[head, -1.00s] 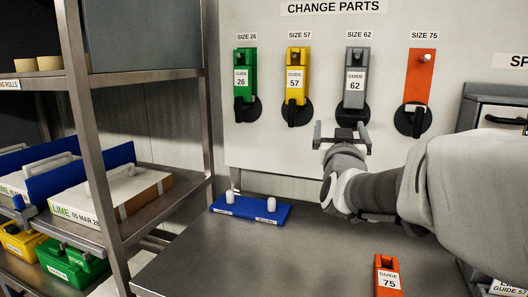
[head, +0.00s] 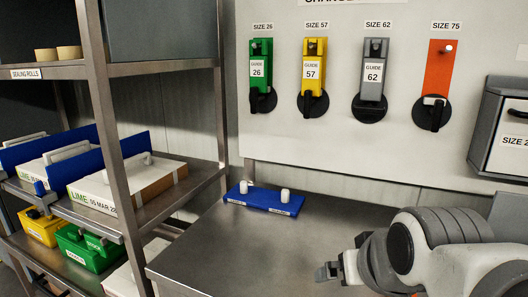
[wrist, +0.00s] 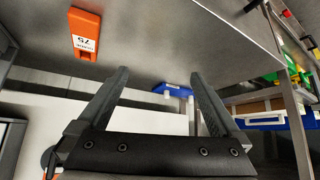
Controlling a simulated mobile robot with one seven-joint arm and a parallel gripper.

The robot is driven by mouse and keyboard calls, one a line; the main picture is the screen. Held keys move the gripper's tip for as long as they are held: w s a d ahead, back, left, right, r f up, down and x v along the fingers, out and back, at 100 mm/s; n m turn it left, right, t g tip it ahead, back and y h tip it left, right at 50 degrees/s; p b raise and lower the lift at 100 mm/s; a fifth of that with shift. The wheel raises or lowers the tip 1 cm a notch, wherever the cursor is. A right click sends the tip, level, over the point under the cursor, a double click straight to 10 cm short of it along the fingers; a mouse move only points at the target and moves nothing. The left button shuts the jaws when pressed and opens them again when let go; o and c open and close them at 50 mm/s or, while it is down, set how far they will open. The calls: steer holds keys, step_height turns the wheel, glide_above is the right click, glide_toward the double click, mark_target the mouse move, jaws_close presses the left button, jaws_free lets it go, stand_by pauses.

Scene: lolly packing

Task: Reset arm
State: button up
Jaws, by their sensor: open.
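My gripper (head: 328,271) is low over the metal table at the right in the head view, with my arm folded behind it. In the wrist view its two fingers (wrist: 160,95) stand wide apart with nothing between them. The orange guide 75 (wrist: 86,34) lies on the table in the wrist view. In the head view it is mostly hidden behind my arm. The green guide 26 (head: 262,72), yellow guide 57 (head: 313,72) and grey guide 62 (head: 373,73) hang on the wall board. The size 75 place (head: 440,68) shows an orange backing with a bare peg.
A blue plate (head: 260,202) with two white pegs sits at the table's back left. The metal table (head: 230,245) is clear at front left. A shelf rack (head: 118,180) with boxes and bins stands left. A grey cabinet (head: 503,125) is on the wall at right.

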steer(key=s+f+g, duration=0.2)
steer(key=s+f, duration=0.1)
steer(key=s, duration=0.4)
step_height(320, 180, up, 14)
steer(key=p, duration=1.4)
steer(key=shift+w+d, duration=0.3)
steer(key=shift+w, duration=0.1)
steer(key=shift+c, duration=0.3)
